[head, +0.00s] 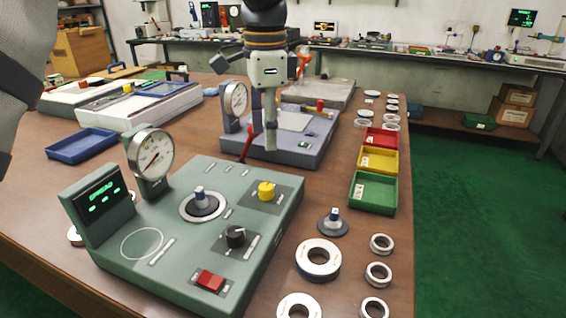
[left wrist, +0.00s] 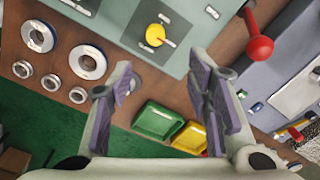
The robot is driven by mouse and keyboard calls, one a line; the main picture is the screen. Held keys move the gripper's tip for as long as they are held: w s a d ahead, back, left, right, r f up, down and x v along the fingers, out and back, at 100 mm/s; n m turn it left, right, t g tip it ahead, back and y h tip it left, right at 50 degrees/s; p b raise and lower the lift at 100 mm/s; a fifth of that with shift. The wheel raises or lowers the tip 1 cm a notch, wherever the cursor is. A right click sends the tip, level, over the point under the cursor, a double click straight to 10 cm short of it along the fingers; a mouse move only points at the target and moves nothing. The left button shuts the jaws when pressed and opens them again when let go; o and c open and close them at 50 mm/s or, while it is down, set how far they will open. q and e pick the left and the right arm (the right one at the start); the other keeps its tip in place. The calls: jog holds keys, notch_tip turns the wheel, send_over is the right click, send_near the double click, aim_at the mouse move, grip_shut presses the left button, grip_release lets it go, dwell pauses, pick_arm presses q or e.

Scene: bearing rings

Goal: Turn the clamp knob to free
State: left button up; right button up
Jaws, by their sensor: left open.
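The green bench unit (head: 185,255) stands at the front of the table. It carries a round yellow knob (head: 266,190) on a dark plate at its right rear and a black knob (head: 235,236) nearer the front. I cannot read which one is labelled as the clamp. My left gripper (head: 268,145) hangs above and behind the yellow knob, apart from it, fingers down. In the left wrist view the gripper (left wrist: 165,88) is open and empty, and the yellow knob (left wrist: 155,35) shows beyond the fingers. My right gripper is not in view.
A red-ended lever (left wrist: 260,48) stands near the gripper. A dial gauge (head: 153,152), a display (head: 100,200) and a red switch (head: 210,281) are on the green unit. A blue-grey unit (head: 285,152) is behind. Coloured bins (head: 373,192) and several rings (head: 318,260) lie to the right.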

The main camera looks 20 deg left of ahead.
aim_at(267, 187)
pick_arm(q)
jog(key=f, duration=0.1)
jog(key=s+f, duration=0.1)
jog(key=f, duration=0.1)
jog(key=shift+s+a+f, duration=0.1)
jog(key=shift+s+f, duration=0.05)
jog(key=shift+f, duration=0.05)
jog(key=f, duration=0.8)
jog(key=shift+w+a, duration=0.1)
jog(key=shift+w, duration=0.2)
grip_shut()
